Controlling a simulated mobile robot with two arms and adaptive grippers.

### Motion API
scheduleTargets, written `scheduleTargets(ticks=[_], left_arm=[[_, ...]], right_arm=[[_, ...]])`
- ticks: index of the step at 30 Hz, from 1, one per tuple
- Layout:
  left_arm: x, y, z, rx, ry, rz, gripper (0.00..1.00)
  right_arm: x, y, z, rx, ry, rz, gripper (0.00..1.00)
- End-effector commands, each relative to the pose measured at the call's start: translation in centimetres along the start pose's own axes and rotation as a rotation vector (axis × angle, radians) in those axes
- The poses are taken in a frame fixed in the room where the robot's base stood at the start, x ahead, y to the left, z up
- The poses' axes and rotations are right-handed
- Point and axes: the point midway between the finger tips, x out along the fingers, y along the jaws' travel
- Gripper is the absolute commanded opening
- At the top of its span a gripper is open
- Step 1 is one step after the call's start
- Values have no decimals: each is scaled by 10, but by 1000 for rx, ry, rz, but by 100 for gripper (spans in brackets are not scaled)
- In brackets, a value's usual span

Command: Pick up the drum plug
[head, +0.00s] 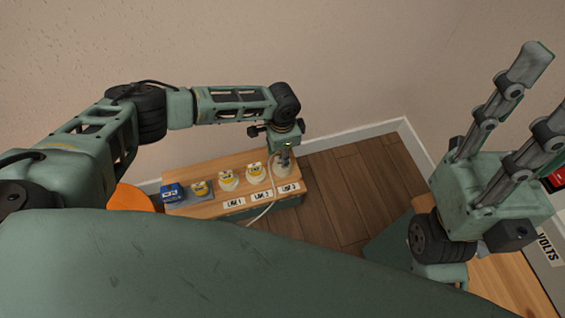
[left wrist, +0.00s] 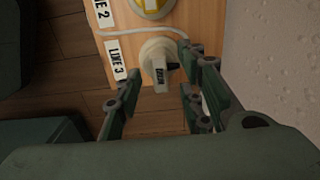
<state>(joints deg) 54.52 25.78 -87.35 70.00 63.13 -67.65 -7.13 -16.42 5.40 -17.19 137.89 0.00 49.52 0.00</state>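The drum plug (left wrist: 160,72) is a pale plug with a small sideways label, seated in a round white socket beside the LINE 3 label (left wrist: 116,60). My left gripper (left wrist: 165,80) points down over it, fingers spread on both sides of the plug with gaps visible. In the head view my left gripper (head: 284,158) is above the LINE 3 end of the wooden board and mostly hides the plug. My right gripper (head: 549,92) is raised at the right with its fingers apart and empty.
A wall stands close behind. An orange round surface (head: 130,198) is at left.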

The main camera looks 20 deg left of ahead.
Motion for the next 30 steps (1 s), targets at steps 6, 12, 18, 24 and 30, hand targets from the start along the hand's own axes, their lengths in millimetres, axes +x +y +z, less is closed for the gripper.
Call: scheduleTargets(ticks=[6,12,18,24,30], left_arm=[[24,0,0,-2,0,0,36],[24,0,0,-1,0,0,36],[24,0,0,-1,0,0,24],[24,0,0,-1,0,0,6],[24,0,0,-1,0,0,0]], right_arm=[[5,-1,2,-6,43,-17,40],[7,-1,2,-6,44,-18,40],[7,-1,2,-6,43,-18,40],[7,-1,2,-6,43,-18,40],[7,-1,2,-6,43,-18,40]])
